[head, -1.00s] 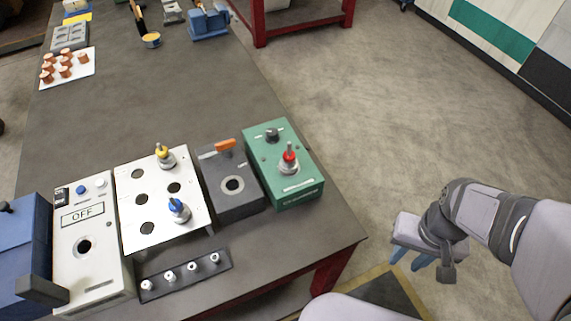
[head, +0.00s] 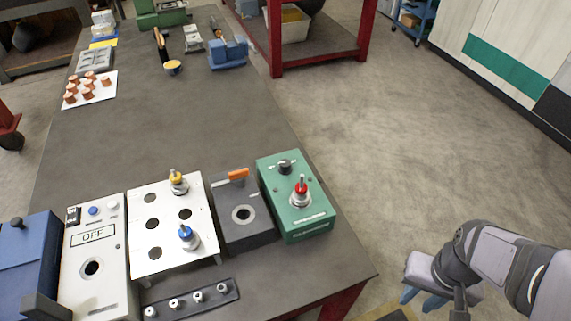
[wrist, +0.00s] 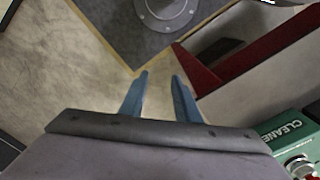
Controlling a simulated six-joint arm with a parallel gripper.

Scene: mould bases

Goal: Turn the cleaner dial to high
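The cleaner is the green box (head: 306,224) at the right end of the row on the table. A small black dial (head: 285,165) sits on its far part, and a red-topped metal connector (head: 301,190) stands on its near part. The dial's exact setting is too small to read. In the wrist view the box (wrist: 284,127) shows at the lower right with the lettering "CLEANE" and part of the metal connector. My gripper (head: 422,300) is off the table's right side, over the floor. In the wrist view its two blue fingers (wrist: 158,80) are apart with nothing between them.
Left of the cleaner stand a dark box (head: 262,232) with an orange lever, a white plate (head: 152,252) with yellow and blue connectors, and a panel (head: 92,240) reading OFF. A small rack (head: 190,304) lies in front. The table middle (head: 150,120) is clear.

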